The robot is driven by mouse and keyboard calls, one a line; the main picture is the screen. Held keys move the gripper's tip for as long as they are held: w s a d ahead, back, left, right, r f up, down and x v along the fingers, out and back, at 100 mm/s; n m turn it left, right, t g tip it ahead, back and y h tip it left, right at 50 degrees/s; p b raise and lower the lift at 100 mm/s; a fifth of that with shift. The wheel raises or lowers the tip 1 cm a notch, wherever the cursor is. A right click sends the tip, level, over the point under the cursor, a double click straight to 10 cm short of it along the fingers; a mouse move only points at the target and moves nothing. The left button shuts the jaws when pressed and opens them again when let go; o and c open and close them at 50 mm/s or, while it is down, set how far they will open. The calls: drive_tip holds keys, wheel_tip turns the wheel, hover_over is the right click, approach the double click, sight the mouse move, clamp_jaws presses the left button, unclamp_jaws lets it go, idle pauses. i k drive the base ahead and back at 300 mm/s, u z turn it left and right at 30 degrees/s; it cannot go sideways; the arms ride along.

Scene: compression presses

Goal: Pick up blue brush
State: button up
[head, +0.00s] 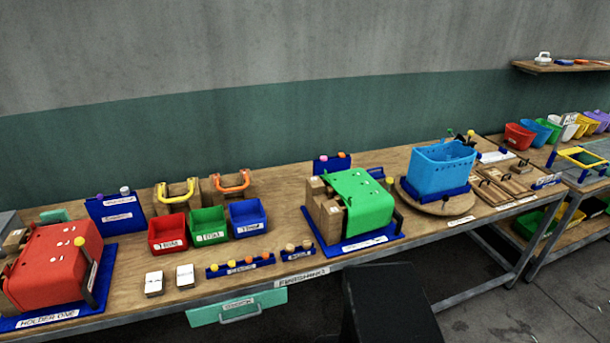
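I cannot make out a blue brush for certain. A small flat blue item (565,62) lies on the wall shelf (535,68) at the upper right, too small to identify. A white handled item (543,58) stands to its left on the same shelf. My gripper does not show in the head view.
A long wooden workbench (130,290) carries a red press (50,265), a green press (360,200), red, green and blue bins, and a blue basket (440,170) on a round board. A second table at right holds several coloured tubs. A dark block (390,305) fills the bottom foreground.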

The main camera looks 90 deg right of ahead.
sight(379, 177)
drive_tip(key=u, duration=0.25)
drive_tip(key=k, duration=2.85)
drive_tip(key=z, duration=1.05)
drive_tip(key=i, duration=0.95)
drive_tip(key=u, duration=0.1)
